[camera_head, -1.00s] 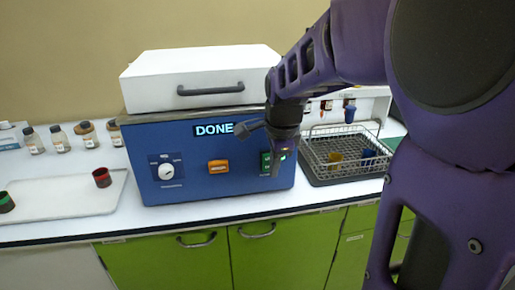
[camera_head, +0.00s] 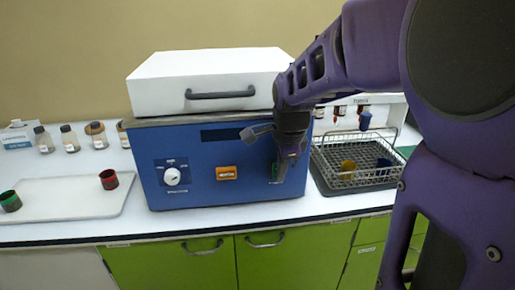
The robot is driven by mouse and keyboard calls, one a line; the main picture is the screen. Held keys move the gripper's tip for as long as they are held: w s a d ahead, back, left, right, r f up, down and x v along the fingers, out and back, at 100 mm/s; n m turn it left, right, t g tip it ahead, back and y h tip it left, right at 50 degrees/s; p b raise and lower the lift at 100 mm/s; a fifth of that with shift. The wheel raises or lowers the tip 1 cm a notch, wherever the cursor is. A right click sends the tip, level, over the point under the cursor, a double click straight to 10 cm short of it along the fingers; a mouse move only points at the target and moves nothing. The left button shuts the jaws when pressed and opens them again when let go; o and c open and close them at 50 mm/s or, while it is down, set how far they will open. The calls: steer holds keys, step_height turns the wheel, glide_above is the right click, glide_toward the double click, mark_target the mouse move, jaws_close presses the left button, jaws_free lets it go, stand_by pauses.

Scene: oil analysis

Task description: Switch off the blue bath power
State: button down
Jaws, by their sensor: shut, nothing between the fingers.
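The blue bath (camera_head: 225,150) stands on the counter with its white lid (camera_head: 210,80) shut on top. Its display (camera_head: 222,133) is dark. A white dial (camera_head: 172,177) is on the left of the front panel and an orange switch (camera_head: 226,173) is in the middle. A green switch (camera_head: 274,170) at the right is mostly hidden by my gripper (camera_head: 279,178). My gripper is shut and empty, pointing down at the front of the green switch. I cannot tell whether it touches it.
A wire basket (camera_head: 345,175) with yellow and blue cups stands right of the bath. A white tray (camera_head: 70,205) with a red and a green cup lies at the left. Several small bottles (camera_head: 69,139) stand behind it. Green cupboards (camera_head: 190,265) are below.

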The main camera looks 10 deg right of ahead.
steer(key=shift+r, duration=0.2)
steer(key=shift+r+p, duration=0.65)
steer(key=shift+r, duration=0.1)
steer(key=shift+s, duration=0.1)
